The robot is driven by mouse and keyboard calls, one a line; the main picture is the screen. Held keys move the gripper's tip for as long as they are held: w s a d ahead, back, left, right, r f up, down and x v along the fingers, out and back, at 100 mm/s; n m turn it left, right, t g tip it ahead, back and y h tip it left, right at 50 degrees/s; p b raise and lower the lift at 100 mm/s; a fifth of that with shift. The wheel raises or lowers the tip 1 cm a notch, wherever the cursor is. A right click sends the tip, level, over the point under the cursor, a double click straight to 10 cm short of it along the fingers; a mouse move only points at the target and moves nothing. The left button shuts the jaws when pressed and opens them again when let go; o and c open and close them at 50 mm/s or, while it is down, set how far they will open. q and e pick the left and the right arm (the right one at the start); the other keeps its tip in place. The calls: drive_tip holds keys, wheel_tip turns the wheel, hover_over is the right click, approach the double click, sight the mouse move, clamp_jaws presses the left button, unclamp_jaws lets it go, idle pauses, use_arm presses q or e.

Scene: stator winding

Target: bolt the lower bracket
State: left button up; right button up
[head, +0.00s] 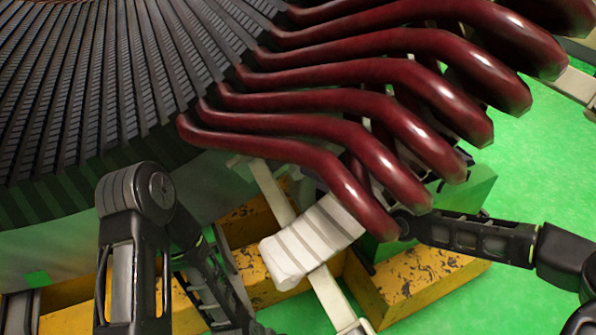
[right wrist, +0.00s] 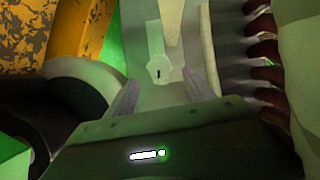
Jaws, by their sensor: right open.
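In the head view a cream bar (head: 272,190), which looks like the lower bracket, slants down below the dark red coils (head: 340,165). A white ribbed wrap (head: 312,240) sits around its middle. My right gripper (head: 400,226) reaches in from the right beside the lowest coil ends, its tips hidden behind them. In the right wrist view its two fingers (right wrist: 168,92) stand apart. A pale plate with a hexagonal end and a small dark slot (right wrist: 160,70) shows ahead between them; I cannot tell whether it touches them. My left arm is at lower left; its gripper is out of view.
The ribbed dark stator core (head: 90,90) fills the upper left. A worn yellow frame (head: 415,280) lies beneath, with a green block (head: 465,190) behind my right gripper. Green floor (head: 540,160) is open at the right. Coil ends crowd the right of the wrist view.

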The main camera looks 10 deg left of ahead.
drive_tip(key=b+x, duration=0.2)
drive_tip(key=x, duration=0.4)
drive_tip(key=shift+a+f, duration=0.1)
drive_tip(key=shift+w+a, duration=0.3)
drive_tip(key=shift+a, duration=0.05)
clamp_jaws()
